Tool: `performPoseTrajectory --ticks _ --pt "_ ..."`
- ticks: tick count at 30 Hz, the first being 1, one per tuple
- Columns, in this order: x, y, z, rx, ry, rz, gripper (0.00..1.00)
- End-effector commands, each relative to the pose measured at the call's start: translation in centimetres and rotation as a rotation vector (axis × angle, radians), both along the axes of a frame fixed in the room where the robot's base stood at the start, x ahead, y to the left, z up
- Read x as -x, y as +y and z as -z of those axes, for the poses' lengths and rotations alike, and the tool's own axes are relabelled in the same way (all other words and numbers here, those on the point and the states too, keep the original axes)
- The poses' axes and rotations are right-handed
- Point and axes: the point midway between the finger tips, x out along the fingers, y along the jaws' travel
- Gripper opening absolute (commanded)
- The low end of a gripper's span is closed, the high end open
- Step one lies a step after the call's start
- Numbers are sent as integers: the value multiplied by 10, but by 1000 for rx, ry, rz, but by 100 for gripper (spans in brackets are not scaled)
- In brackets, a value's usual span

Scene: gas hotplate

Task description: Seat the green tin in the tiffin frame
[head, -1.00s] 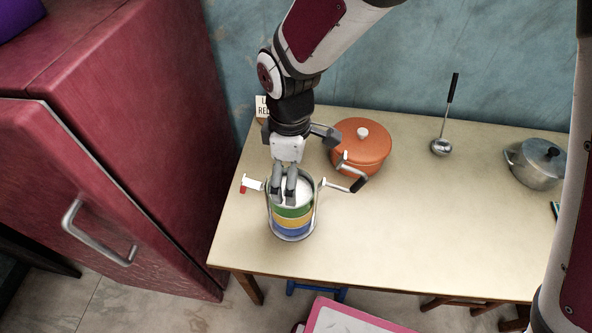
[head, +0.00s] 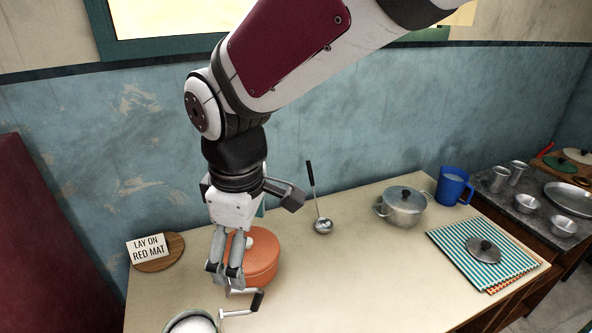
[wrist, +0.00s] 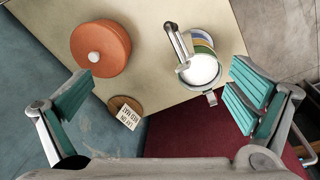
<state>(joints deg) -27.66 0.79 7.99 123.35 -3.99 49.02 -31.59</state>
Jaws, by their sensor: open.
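The tiffin frame (wrist: 189,74) stands on the table, with its stack of tins inside. The green tin (wrist: 206,50) is uppermost in the stack, its round top white, above a yellow tin (wrist: 203,42) and a blue tin (wrist: 201,35). The frame's crank-like handle (wrist: 177,40) sticks out to one side and a clip (wrist: 211,98) to the other. In the head view only the frame's top (head: 190,318) shows at the bottom edge. My gripper (head: 226,280) is open and empty, above the table near the frame; its teal pads spread wide in the wrist view (wrist: 162,78).
An orange lidded pot (head: 258,262) stands just behind my gripper. A round wooden board with a sign reading "LAY ON RED MAT" (head: 149,248) lies at the left. A ladle (head: 322,225), a metal pot (head: 404,208) and a blue mug (head: 453,187) stand further right. The table's front middle is clear.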

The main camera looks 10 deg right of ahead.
Motion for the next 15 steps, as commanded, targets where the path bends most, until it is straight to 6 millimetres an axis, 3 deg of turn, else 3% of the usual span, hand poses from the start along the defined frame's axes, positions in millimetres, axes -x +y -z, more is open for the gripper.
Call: performPoseTrajectory --ticks 1,6,12,15 --pt "2 -26 -15 -18 -27 100 100" --pt "22 -101 -46 -81 -93 437 100" --pt "64 -171 -65 -173 -167 818 100" --pt "85 -193 -67 -220 -197 974 100"
